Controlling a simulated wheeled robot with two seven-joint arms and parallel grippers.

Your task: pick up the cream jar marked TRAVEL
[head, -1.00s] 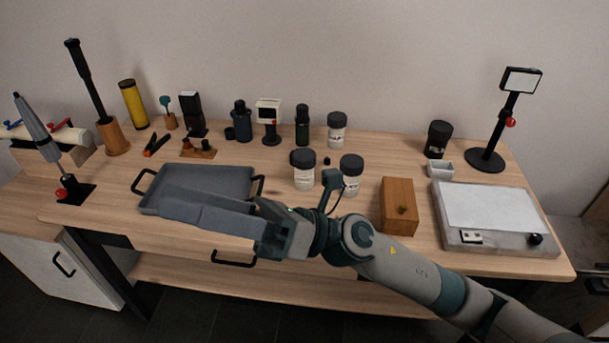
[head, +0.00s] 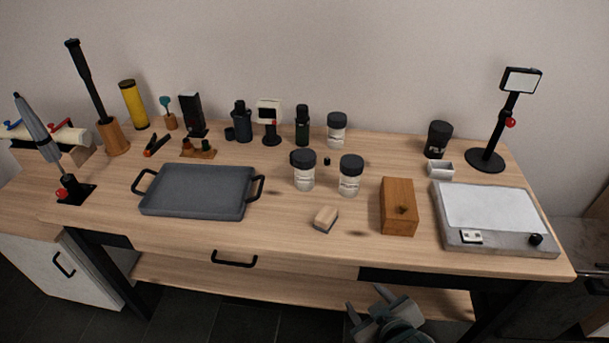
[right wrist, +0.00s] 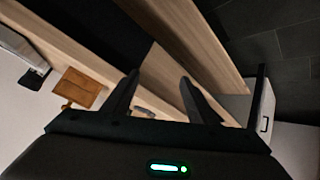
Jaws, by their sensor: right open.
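Three cream jars with black lids stand upright on the table: one at the middle left (head: 304,178), one to its right (head: 350,182), and one farther back (head: 337,134). Their labels are too small to read, so I cannot tell which is marked TRAVEL. My right gripper (head: 366,302) is open and empty, low in front of the table's front edge, apart from the jars. Its two spread fingers also show in the right wrist view (right wrist: 158,98). No jar is clear in that wrist view. My left gripper is not in view.
A grey tray (head: 197,208) lies left of the jars. A small wooden block (head: 326,218) and a wooden box (head: 398,220) stand near the front. A scale-like slab (head: 466,242) is at the right. Bottles and a stand line the back.

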